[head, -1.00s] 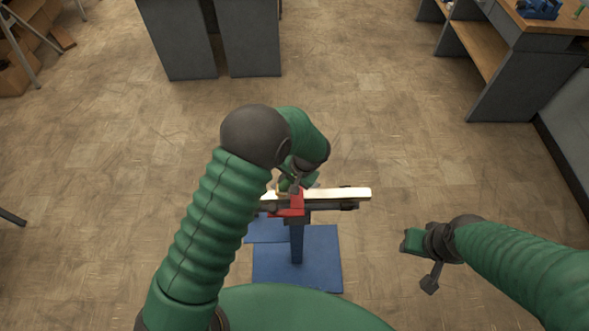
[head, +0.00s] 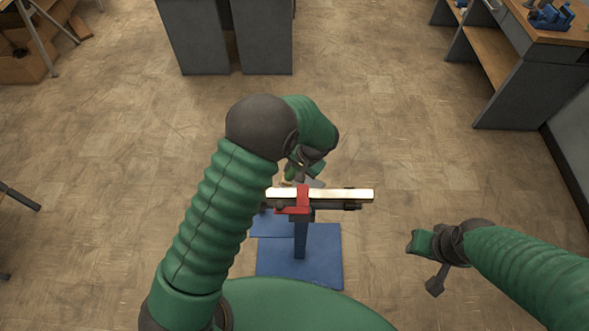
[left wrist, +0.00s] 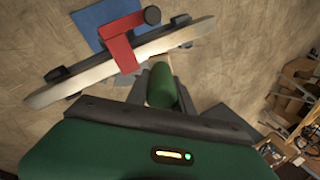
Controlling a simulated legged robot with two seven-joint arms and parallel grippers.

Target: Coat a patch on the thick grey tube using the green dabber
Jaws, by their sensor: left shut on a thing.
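A long pale bar-like tube (head: 340,194) lies level across a blue stand, held by a red clamp (head: 302,199). It looks cream on top and darker beneath. In the left wrist view the tube (left wrist: 92,74) runs diagonally past the clamp (left wrist: 122,49). My left gripper (head: 306,176) is just beyond the tube's far side and shut on the green dabber (head: 289,174). The dabber (left wrist: 163,86) shows between its fingers, close to the tube; I cannot tell whether they touch. My right gripper (head: 418,242) is off to the right, apart from the tube, its jaw state unclear.
The blue stand's post (head: 301,240) rises from a blue base plate (head: 325,262) on the floor. A grey bench (head: 262,40) stands at the back and a wood-topped workbench (head: 500,60) at back right. Floor around the stand is clear.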

